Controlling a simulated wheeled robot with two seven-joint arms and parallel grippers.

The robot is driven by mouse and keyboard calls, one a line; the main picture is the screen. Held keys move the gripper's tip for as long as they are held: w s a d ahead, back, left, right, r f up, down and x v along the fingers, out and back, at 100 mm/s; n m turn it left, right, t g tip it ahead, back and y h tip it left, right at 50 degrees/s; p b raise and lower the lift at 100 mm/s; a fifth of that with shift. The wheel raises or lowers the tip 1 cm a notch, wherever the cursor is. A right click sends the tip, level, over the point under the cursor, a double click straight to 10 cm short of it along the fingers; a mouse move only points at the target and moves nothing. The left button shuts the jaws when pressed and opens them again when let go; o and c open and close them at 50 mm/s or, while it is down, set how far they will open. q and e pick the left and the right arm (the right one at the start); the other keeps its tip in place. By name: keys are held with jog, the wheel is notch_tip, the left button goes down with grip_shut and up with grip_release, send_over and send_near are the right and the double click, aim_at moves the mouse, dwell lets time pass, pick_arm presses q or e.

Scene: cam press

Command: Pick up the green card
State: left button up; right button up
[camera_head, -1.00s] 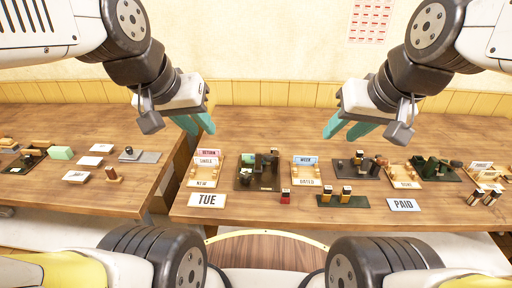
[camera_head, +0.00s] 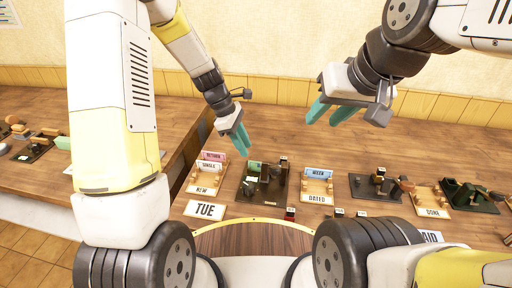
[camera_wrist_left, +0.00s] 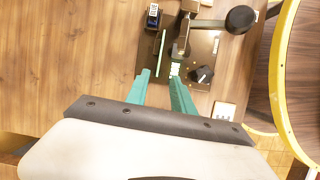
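A thin green piece, seemingly the green card (camera_wrist_left: 160,45), stands edge-on on the dark press plate in the left wrist view. In the head view it appears as a small green shape (camera_head: 254,168) beside the dark press (camera_head: 270,178). My left gripper (camera_head: 242,146) is open and empty, above and behind the press. In the left wrist view its fingers (camera_wrist_left: 160,80) are apart and point toward the plate, with the green piece beyond the gap between them. My right gripper (camera_head: 329,112) is open and empty above the table, further right.
Wooden racks with labelled cards flank the press: the left rack (camera_head: 207,178) and the WEEK rack (camera_head: 317,187). More dark devices (camera_head: 375,187) stand to the right. The table behind is clear.

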aim_at(254, 171)
pick_arm(q)
jog(key=shift+w+d+f+n, duration=0.1)
jog(key=shift+w+f+n, duration=0.05)
jog(key=shift+f, duration=0.35)
jog(key=shift+w+d+f+n, duration=0.1)
jog(key=shift+f+n, duration=0.05)
jog(key=shift+f, duration=0.35)
jog(key=x, duration=0.7)
jog(key=shift+s+d, duration=0.15)
jog(key=shift+c, duration=0.4)
jog(key=shift+r, duration=0.1)
grip_shut()
